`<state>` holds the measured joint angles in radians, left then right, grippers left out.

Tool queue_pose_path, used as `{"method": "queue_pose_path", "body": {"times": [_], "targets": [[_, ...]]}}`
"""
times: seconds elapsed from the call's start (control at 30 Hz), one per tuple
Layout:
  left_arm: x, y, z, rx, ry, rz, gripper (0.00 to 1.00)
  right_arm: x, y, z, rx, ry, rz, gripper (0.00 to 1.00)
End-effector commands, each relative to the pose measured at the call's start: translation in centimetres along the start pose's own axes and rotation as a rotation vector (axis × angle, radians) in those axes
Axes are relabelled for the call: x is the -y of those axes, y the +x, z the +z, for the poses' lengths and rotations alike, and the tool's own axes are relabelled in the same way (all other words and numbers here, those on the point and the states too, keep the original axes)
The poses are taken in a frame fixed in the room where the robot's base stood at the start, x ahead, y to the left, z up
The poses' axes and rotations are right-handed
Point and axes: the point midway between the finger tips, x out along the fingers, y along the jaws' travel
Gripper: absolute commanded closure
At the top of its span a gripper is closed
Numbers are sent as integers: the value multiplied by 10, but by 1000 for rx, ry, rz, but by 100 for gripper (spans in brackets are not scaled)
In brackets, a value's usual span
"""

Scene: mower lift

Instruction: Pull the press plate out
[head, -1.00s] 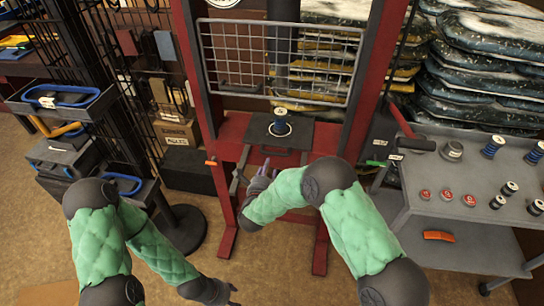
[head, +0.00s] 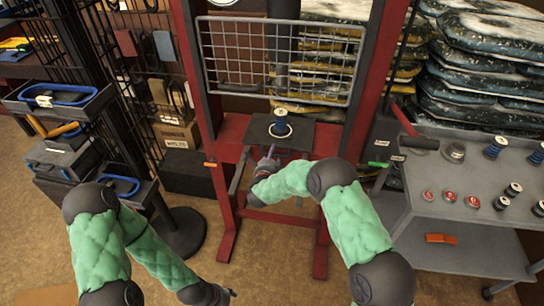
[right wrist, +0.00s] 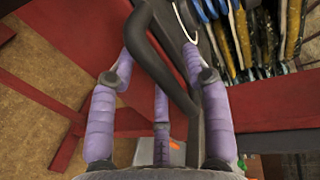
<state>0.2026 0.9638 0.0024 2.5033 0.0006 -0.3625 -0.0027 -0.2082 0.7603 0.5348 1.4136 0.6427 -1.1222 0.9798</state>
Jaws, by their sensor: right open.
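The press plate (head: 302,132) is a dark flat plate lying on the red press frame (head: 232,128), low in its opening. My right gripper (head: 268,158) is at the plate's front edge. In the right wrist view, its purple fingers (right wrist: 158,75) are open on either side of a dark curved handle (right wrist: 158,60); I cannot tell if they touch it. My left gripper (head: 226,293) hangs low at the bottom of the head view, too small to tell open or shut.
A wire mesh guard (head: 280,58) hangs above the plate. A grey cart (head: 455,185) with spools and red-topped parts stands at right. A dark rack with trays (head: 60,110) stands at left. Stacked bags (head: 490,70) fill the back right.

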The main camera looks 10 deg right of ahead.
Motion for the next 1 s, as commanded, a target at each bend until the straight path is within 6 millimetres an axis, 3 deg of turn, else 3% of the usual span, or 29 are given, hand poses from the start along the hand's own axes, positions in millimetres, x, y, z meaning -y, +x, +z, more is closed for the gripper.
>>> {"method": "queue_pose_path", "body": {"times": [0.07, 0.23, 0.47, 0.63, 0.77, 1.0], "targets": [[0, 0, 0, 0, 0, 0, 52, 0, 0, 0, 0, 0, 0, 54], [0, 0, 0, 0, 0, 0, 52, 0, 0, 0, 0, 0, 0, 100], [0, 0, 0, 0, 0, 0, 52, 0, -1, 0, 0, 0, 0, 100], [0, -1, 0, 0, 0, 0, 52, -3, -13, 0, 1, -2, 1, 100], [0, -2, 0, 0, 0, 0, 52, -8, -34, 1, 4, -4, 2, 100], [-1, -4, 0, 0, 0, 0, 52, -19, -89, 1, 5, -5, 3, 100]]}}
